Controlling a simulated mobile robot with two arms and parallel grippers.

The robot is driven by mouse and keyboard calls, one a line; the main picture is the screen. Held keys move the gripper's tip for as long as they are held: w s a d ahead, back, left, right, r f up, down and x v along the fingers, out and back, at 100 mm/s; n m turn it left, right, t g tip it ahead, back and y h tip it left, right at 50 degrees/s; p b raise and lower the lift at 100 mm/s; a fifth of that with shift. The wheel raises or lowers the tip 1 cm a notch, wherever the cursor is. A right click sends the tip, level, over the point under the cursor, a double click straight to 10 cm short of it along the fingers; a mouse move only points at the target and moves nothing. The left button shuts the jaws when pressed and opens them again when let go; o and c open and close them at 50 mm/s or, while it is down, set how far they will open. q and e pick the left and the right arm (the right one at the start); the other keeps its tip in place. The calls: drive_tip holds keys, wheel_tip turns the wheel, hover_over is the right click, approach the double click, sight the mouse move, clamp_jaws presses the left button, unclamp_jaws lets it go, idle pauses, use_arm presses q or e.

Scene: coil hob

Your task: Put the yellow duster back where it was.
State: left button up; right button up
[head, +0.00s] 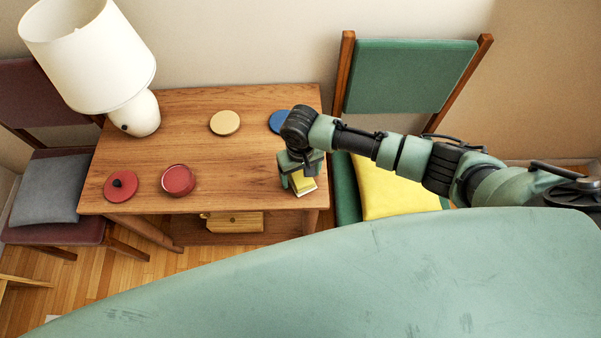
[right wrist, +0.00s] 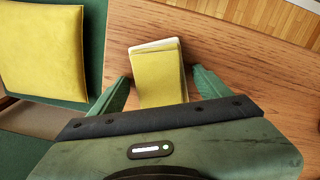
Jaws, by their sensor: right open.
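A yellow, flat, folded-looking thing with a white edge, which I take for the yellow duster (head: 303,182), lies at the right front corner of the wooden table (head: 240,150). In the right wrist view the duster (right wrist: 158,78) sits between the two green fingers of my right gripper (right wrist: 163,92). The fingers are open, one on each side, with small gaps visible. In the head view my right gripper (head: 300,178) points down over the duster and hides part of it. My left gripper is not in view.
A white lamp (head: 95,60), a red lid (head: 121,186), a red bowl (head: 178,180), a tan disc (head: 225,122) and a blue disc (head: 281,121) stand on the table. A green chair (head: 408,75) with a yellow cushion (head: 390,190) is at right. The table's middle is clear.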

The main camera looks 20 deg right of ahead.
sight(300, 175)
wheel_tip(300, 175, up, 12)
drive_tip(key=shift+r, duration=0.2)
idle(1.7)
